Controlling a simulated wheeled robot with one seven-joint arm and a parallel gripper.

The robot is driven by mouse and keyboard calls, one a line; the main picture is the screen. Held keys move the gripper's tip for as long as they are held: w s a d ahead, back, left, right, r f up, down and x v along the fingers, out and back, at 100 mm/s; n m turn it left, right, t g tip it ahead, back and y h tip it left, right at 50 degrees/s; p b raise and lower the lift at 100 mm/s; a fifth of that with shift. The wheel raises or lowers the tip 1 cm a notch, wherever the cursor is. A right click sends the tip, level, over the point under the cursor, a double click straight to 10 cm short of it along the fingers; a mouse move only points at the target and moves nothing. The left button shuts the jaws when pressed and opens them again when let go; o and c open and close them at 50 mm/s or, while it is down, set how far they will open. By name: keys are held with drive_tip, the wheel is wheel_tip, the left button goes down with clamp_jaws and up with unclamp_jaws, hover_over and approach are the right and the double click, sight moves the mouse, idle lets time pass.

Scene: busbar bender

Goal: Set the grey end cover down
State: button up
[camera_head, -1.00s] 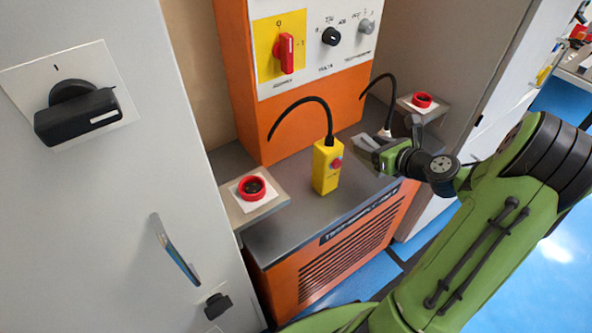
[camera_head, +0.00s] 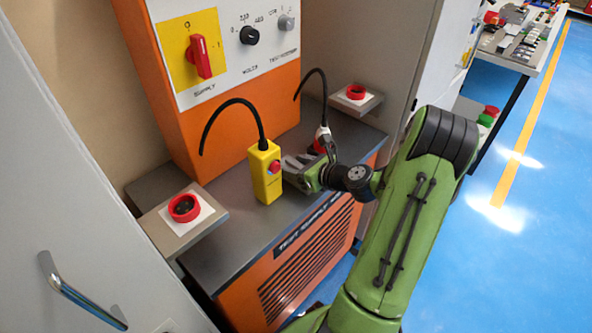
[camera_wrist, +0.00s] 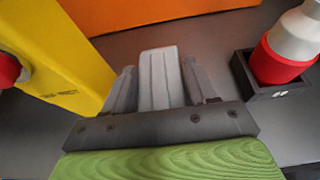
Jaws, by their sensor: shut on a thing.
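The grey end cover (camera_wrist: 160,78) is a light grey ribbed piece between the two fingers of my gripper (camera_wrist: 160,88) in the wrist view. My gripper is shut on it. In the head view my gripper (camera_head: 292,166) is over the grey bench top (camera_head: 222,215), just right of the yellow pendant box. The cover is hard to tell from the fingers there. I cannot tell whether the cover touches the bench top.
The yellow pendant box (camera_head: 265,172) with a red button stands close left of my gripper. A red-and-white probe (camera_wrist: 285,48) sits in a dark holder (camera_wrist: 262,92) on the right. The orange cabinet (camera_head: 225,115) rises behind. Red ring buttons (camera_head: 184,207) flank the bench.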

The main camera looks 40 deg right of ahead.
drive_tip(key=o, duration=1.1)
drive_tip(key=shift+c, duration=0.2)
